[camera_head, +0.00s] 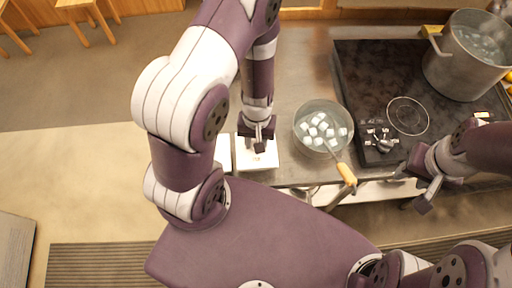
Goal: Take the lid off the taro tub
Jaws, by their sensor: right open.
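Two white square tubs stand side by side at the counter's front edge: one (258,163) under my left gripper and another (223,152) to its left, partly hidden by my arm. Their tops look flat and white. I cannot read which one is the taro tub. My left gripper (258,143) points down over the right-hand tub, with its dark fingertips at or just above the top. Whether they touch or grip the lid is not clear. My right gripper (411,187) is open and empty, in front of the counter's edge at the right.
A glass bowl (301,115) of pale cubes, with a yellow-handled ladle (346,173), is right of the tubs. A black cooktop (365,75) carries a steel pot (455,72). Bare steel counter (295,50) lies behind the bowl.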

